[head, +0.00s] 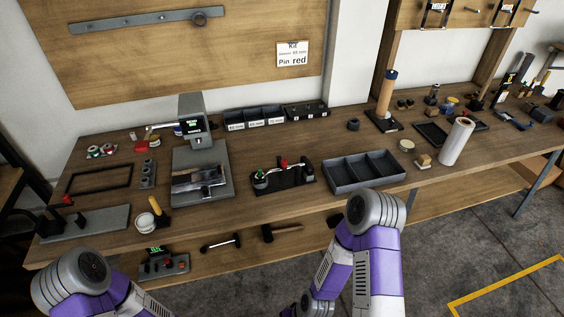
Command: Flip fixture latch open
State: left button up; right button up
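A small black fixture (284,178) stands on the workbench near the middle. It has a green-topped part at its left and a red-tipped part on it. A grey plate (92,222) at the bench's left end also carries an upright black part with a red tip (67,200). I cannot tell which of these carries the latch, or whether a latch is open or shut. Neither gripper's fingertips show.
A press-like grey machine (193,118) stands left of the fixture, with a dark divided tray (363,184) to its right. A white roll (457,141) stands farther right. A black-headed hammer (281,231) lies on the lower shelf. Bare wood lies along the bench's front edge.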

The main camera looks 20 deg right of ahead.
aim_at(283, 162)
jog(key=z, duration=0.9)
jog(key=i, duration=0.4)
jog(key=u, duration=1.35)
